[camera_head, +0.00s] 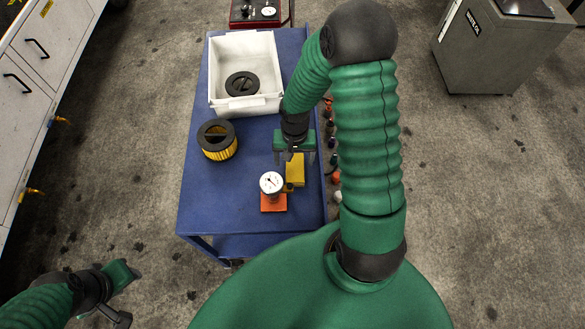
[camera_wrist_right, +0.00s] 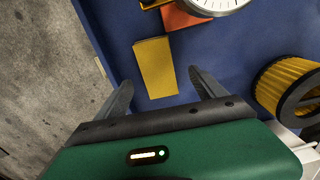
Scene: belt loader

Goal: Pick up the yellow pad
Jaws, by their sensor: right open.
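The yellow pad (camera_head: 297,171) lies on the blue cart top, just below my right gripper (camera_head: 298,157) in the head view. In the right wrist view the pad (camera_wrist_right: 155,67) is a plain yellow block, between and slightly beyond the fingertips of my right gripper (camera_wrist_right: 161,80). The right gripper is open, its fingers to either side of the pad with gaps showing. Whether the fingertips have reached the pad's height is unclear. My left gripper (camera_head: 122,276) is low at the left, over the floor, away from the cart; its jaws are not clear.
A dial gauge (camera_head: 271,183) on an orange block (camera_head: 273,203) stands close to the pad. A yellow-and-black filter (camera_head: 217,140) sits to the left. A white bin (camera_head: 217,85) holding a black ring (camera_head: 242,85) is behind. The cart's (camera_head: 205,205) front left is clear.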

